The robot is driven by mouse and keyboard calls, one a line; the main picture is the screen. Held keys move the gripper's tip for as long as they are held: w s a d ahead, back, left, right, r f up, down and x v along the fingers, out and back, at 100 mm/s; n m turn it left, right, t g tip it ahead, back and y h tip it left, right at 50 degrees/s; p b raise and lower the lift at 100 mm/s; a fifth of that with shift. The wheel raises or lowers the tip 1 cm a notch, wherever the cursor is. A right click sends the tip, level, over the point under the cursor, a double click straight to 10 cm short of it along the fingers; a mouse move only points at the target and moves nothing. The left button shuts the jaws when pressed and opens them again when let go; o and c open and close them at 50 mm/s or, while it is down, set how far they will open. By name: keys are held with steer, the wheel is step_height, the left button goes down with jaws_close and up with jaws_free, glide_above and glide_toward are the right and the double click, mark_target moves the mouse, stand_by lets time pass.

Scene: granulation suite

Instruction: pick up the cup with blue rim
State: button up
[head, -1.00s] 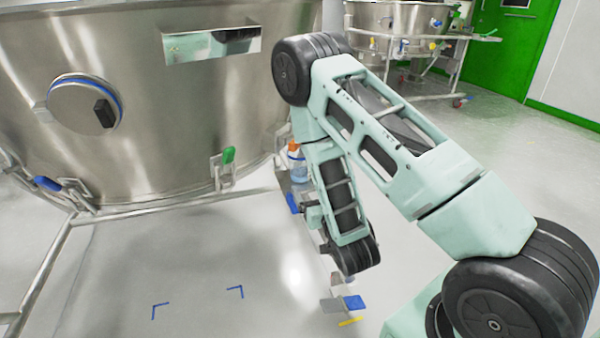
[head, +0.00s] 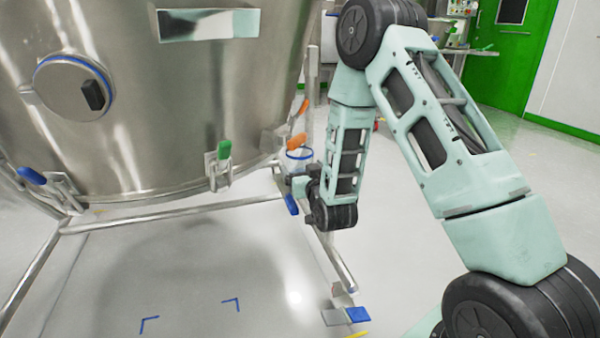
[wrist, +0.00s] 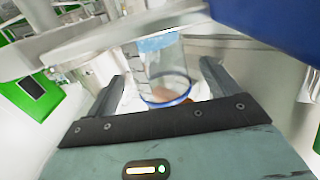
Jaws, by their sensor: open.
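The cup with blue rim (head: 299,156) is a clear vessel at the lower right edge of the steel tank, just left of my forearm. In the wrist view the clear cup (wrist: 163,75) has dark graduation marks, and its blue rim faces the camera. My gripper (wrist: 164,80) is open, with one finger on each side of the cup and a visible gap on both sides. In the head view my gripper (head: 292,184) is close beside the cup and partly hidden by my wrist. I cannot tell whether anything touches the cup.
A large steel tank (head: 150,110) with a green-handled clamp (head: 223,152) fills the left. Its tubular frame (head: 180,213) runs near the floor. Orange handles (head: 297,140) stand close to the cup. A blue part (wrist: 275,25) crosses the wrist view's upper right. Open floor lies right.

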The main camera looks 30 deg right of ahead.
mark_target(296, 155)
steer(key=b+x, duration=0.1)
steer(key=x, duration=0.2)
steer(key=shift+w+d+f, duration=0.1)
steer(key=shift+w+d, duration=0.05)
steer(key=shift+w, duration=0.2)
steer(key=c, duration=1.1)
steer(key=shift+c, duration=0.2)
steer(key=shift+r, duration=0.5)
steer(key=v, duration=0.9)
steer(key=shift+s+r, duration=0.15)
steer(key=shift+s+p, duration=0.15)
steer(key=shift+p, duration=0.9)
